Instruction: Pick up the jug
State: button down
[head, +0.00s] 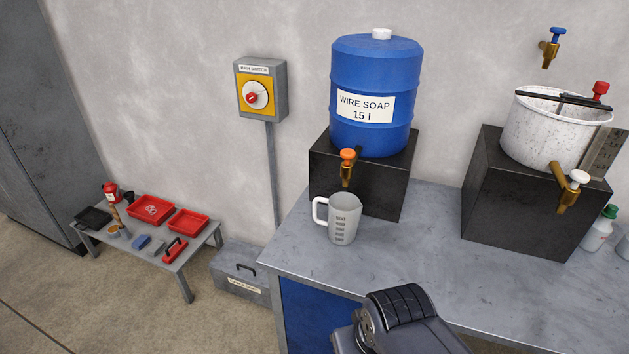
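The jug (344,222) is a grey-white measuring jug with dark level marks and a white handle on its left side. It stands upright on the grey workbench (430,285), in front of the black block under the blue soap barrel. The barrel's tap (347,168) with an orange knob hangs just above the jug's rim. My arm shows at the bottom centre, in front of the bench and below the jug in the picture. I cannot make out my gripper's fingers, and nothing is seen touching the jug. What is inside the jug cannot be told.
The blue barrel (375,90) stands on a black block (385,185). A white pot (545,130) with a brass tap stands on another block at right. A bottle (600,230) is at the right edge. A low table (192,247) with red trays is at left. The front bench top is clear.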

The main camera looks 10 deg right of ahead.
aim_at(345, 210)
jog(key=z, duration=1.55)
jog(key=u, duration=1.3)
jog(key=i+j+z, duration=0.2)
jog(key=j, duration=0.2)
jog(key=i+j+z, duration=0.25)
jog(key=j, duration=0.15)
jog(key=j+z, duration=0.2)
jog(key=j, duration=0.2)
jog(key=i+j+z, duration=0.1)
jog(key=j+z, duration=0.15)
jog(key=j, duration=0.2)
